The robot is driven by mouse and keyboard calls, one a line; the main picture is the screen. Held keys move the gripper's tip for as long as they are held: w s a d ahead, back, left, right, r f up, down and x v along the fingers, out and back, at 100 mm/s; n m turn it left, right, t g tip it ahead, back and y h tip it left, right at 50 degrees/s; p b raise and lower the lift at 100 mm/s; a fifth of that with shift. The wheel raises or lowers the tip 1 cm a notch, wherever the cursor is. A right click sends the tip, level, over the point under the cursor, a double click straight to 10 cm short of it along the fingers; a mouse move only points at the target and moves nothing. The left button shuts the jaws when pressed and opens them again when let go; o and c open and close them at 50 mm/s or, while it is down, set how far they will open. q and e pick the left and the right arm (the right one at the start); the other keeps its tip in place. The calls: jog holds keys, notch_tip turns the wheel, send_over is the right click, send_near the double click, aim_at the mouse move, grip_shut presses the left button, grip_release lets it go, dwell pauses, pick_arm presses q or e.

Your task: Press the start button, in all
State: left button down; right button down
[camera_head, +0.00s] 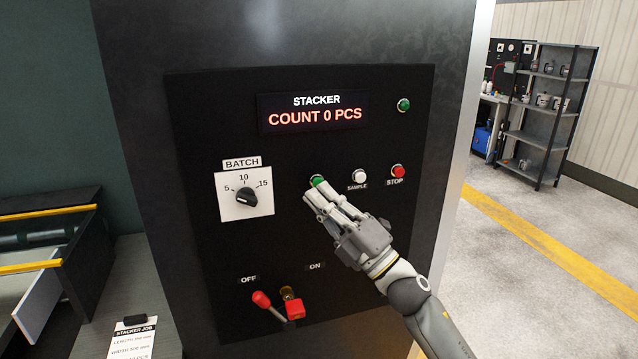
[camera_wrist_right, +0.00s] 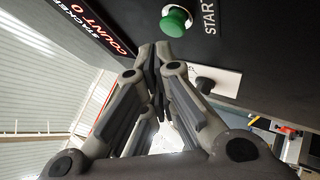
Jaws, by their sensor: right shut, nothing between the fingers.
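The green start button (camera_head: 317,181) is on the black stacker panel, at the left of a row of buttons. My right gripper (camera_head: 310,194) is shut and empty, with its fingertips just below the button in the head view. In the right wrist view the green button (camera_wrist_right: 176,21) stands out from the panel beside the word START, a little beyond my closed fingertips (camera_wrist_right: 154,48). A small gap shows there; I cannot tell its depth. The display (camera_head: 314,113) reads COUNT 0 PCS. My left gripper is not in view.
A white SAMPLE button (camera_head: 360,176) and a red STOP button (camera_head: 398,171) sit right of the start button. The BATCH dial (camera_head: 246,196) is at the left. A red-handled lever (camera_head: 264,302) and a red block (camera_head: 295,309) are below. A green lamp (camera_head: 403,105) is at upper right.

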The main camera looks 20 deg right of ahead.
jog(key=shift+s+d+p, duration=0.1)
jog(key=shift+s+p, duration=0.4)
jog(key=shift+s, duration=2)
